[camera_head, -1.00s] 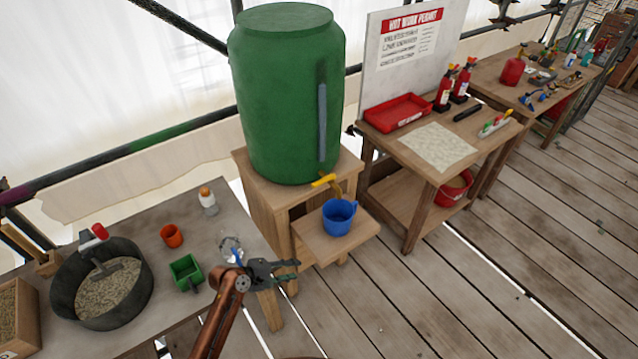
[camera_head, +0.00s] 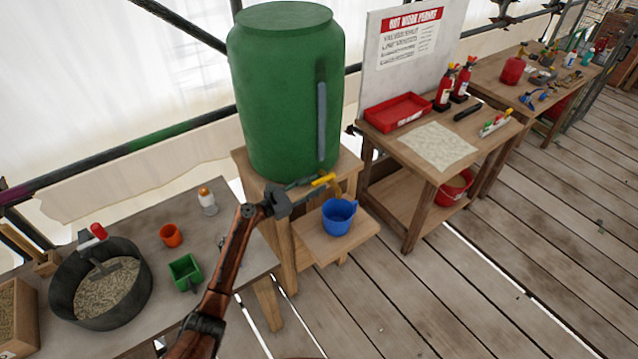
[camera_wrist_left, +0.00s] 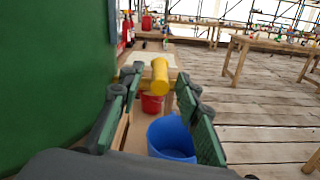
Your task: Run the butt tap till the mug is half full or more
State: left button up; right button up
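The green water butt (camera_head: 286,95) stands on a wooden stand (camera_head: 262,185). Its tap with a yellow handle (camera_head: 323,180) is low on its front. The blue mug (camera_head: 339,217) stands upright on the low shelf under the tap; its inside is too small to read for water. My left gripper (camera_head: 308,187) is open and level with the tap handle, just left of it. In the left wrist view the yellow handle (camera_wrist_left: 160,77) lies ahead between the open fingers (camera_wrist_left: 160,105), and the mug (camera_wrist_left: 171,137) is below. My right gripper is not in view.
A bench (camera_head: 130,210) at left holds a black tub (camera_head: 100,285), an orange cup (camera_head: 171,235) and a green scoop (camera_head: 185,272). A second table at right holds a red tray (camera_head: 397,112) and red extinguishers (camera_head: 445,88). The plank floor in front is clear.

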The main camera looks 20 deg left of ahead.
pick_arm(q)
jog(key=shift+x, duration=1.05)
grip_shut()
